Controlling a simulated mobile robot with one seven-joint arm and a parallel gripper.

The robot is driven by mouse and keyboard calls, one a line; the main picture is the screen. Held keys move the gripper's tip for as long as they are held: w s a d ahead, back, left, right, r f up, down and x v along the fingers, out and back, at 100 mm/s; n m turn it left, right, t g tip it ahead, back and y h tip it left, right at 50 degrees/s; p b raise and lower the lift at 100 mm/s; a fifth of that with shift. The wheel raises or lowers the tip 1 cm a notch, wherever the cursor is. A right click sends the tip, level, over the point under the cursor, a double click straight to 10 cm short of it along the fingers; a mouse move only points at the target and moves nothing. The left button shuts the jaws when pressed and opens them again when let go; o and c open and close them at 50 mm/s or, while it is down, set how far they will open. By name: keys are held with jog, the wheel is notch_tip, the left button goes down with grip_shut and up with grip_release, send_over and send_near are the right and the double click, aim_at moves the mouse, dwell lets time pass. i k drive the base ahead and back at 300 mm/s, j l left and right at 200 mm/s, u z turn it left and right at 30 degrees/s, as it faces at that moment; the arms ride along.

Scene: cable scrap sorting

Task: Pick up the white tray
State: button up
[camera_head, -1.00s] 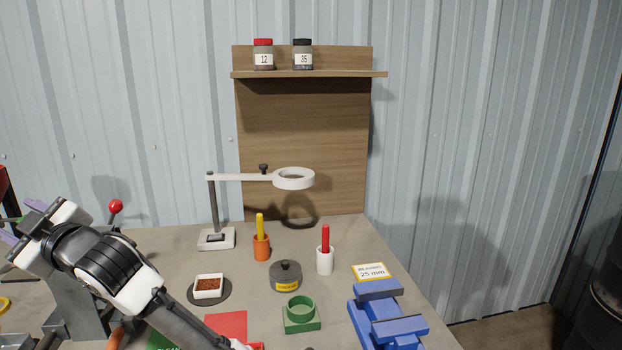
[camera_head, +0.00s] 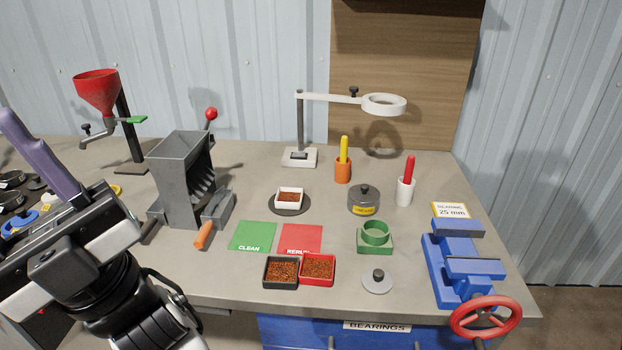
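The white tray (camera_head: 290,206) is a small square dish with reddish-brown granules in it. It sits on a dark round pad (camera_head: 274,210) near the middle of the bench. My gripper (camera_head: 22,165) is at the far left of the view, raised in front of the bench and well away from the tray. One purple-grey finger shows clearly. The other finger and the gap between them are not clear, so I cannot tell whether it is open.
A grey slotted machine (camera_head: 183,180) with an orange handle stands left of the tray. A lamp arm with a white ring (camera_head: 384,105) rises behind it. Black (camera_head: 281,285) and red (camera_head: 318,284) granule trays lie in front. A blue vise (camera_head: 455,265) is at right.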

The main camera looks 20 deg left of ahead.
aim_at(286, 197)
jog(key=l+u, duration=0.15)
jog(key=l, duration=0.3)
jog(key=k+l+u, duration=0.1)
jog(key=l, duration=0.35)
jog(key=i, duration=0.95)
